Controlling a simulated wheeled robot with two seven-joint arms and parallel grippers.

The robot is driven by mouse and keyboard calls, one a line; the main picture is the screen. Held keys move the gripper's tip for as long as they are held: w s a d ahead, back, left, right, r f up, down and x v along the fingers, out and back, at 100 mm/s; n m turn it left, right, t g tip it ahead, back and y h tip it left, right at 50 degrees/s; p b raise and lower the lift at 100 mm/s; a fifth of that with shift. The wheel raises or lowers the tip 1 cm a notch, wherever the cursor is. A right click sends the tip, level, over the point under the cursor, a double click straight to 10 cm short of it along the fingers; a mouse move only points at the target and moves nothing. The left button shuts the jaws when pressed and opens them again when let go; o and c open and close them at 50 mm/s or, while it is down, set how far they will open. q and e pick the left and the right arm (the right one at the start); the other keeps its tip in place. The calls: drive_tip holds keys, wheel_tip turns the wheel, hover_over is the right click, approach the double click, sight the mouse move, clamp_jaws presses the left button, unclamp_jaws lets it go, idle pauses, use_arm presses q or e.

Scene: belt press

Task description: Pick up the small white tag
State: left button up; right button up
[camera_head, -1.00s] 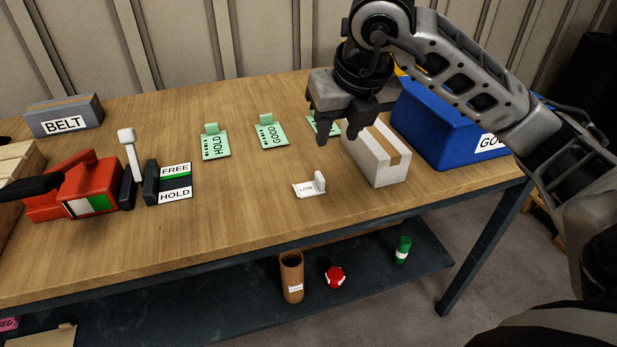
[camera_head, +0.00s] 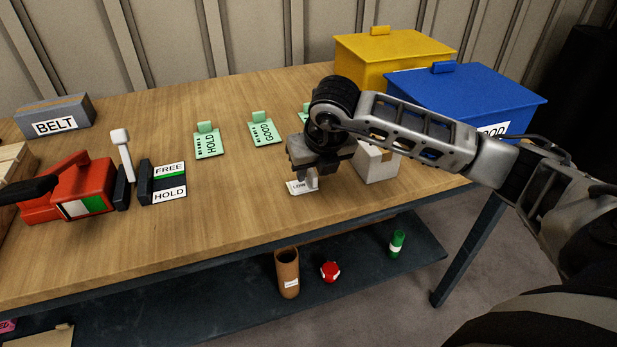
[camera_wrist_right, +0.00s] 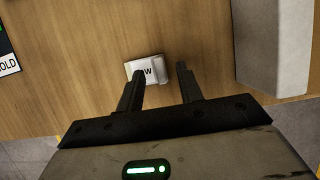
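The small white tag (camera_head: 297,188), marked LOW, lies on the wooden table near its front edge, partly hidden by my right gripper (camera_head: 309,182). In the right wrist view the tag (camera_wrist_right: 143,68) lies at the tips of the fingers, nearer the left finger. My right gripper (camera_wrist_right: 160,72) is open, with a clear gap between its fingers. It is over the tag, and nothing is held. I cannot tell whether a finger touches the tag.
A white box (camera_head: 376,165) stands close to the right of my right gripper. Green tags (camera_head: 207,145) lie behind. Blue (camera_head: 465,95) and yellow (camera_head: 390,48) bins stand at the back right. A red device (camera_head: 75,185) and a lever (camera_head: 121,145) are left. The table between is clear.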

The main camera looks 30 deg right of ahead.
drive_tip(key=shift+w+d+f, duration=0.1)
drive_tip(key=shift+w+f, duration=0.15)
drive_tip(key=shift+f, duration=0.4)
clamp_jaws()
drive_tip(key=shift+r, duration=0.5)
wheel_tip(320, 180, up, 2)
drive_tip(key=shift+r, duration=0.15)
drive_tip(key=s+a+r, duration=0.9)
drive_tip(key=a, duration=0.1)
drive_tip(key=shift+a+r, duration=0.3)
drive_tip(key=shift+r, duration=0.1)
